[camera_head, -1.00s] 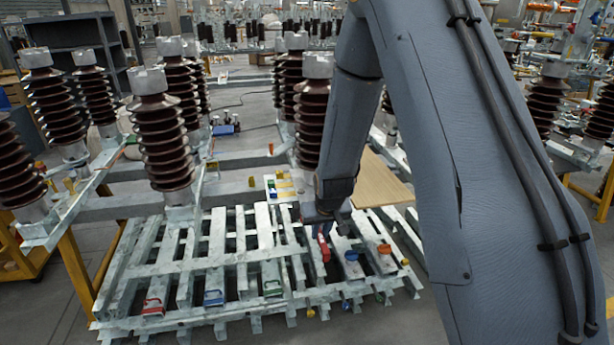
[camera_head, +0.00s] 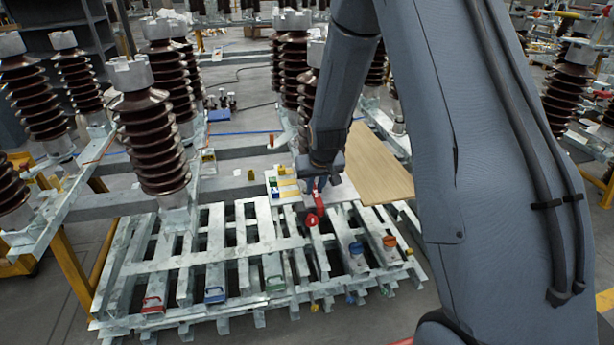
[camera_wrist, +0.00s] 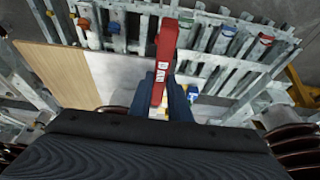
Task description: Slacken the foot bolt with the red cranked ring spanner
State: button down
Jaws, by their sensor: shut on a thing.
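My gripper (camera_head: 322,182) is shut on the red cranked ring spanner (camera_head: 314,214) and holds it above the grating of pale metal bars (camera_head: 215,250). In the wrist view the spanner (camera_wrist: 164,60) stands out between the two dark fingers (camera_wrist: 170,98), its long red body pointing away, with white lettering on its side. Its far end overlaps the bars in the picture, and I cannot tell how high it is above them. I cannot pick out the foot bolt for certain; brown ribbed insulators (camera_head: 150,130) stand on metal feet behind the grating.
Red (camera_head: 153,305), blue (camera_head: 214,295) and green (camera_head: 275,284) pieces sit along the grating's front. Blue (camera_head: 356,248) and orange (camera_head: 389,242) pieces sit at its right. A wooden board (camera_head: 375,165) lies behind, beside a pale panel with small coloured items (camera_head: 283,190).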

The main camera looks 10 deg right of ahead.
jog(key=shift+w+d+f, duration=0.1)
jog(key=shift+w+d, duration=0.15)
jog(key=shift+w, duration=0.1)
jog(key=shift+a+f, duration=0.15)
jog(key=shift+f, duration=0.45)
jog(key=shift+a+f, duration=0.15)
jog(key=shift+f, duration=0.95)
jog(key=shift+s+b, duration=0.1)
jog(key=shift+b, duration=0.2)
jog(key=shift+f+b, duration=1.15)
jog(key=shift+b, duration=0.4)
jog(key=shift+f+b, duration=0.1)
jog(key=shift+b, duration=0.4)
jog(key=d+n+b, duration=0.1)
jog(key=b, duration=1)
jog(key=shift+d+n+y, duration=0.3)
jog(key=shift+d, duration=0.1)
jog(key=d+n+b, duration=0.1)
jog(key=b, duration=0.3)
jog(key=shift+w, duration=0.2)
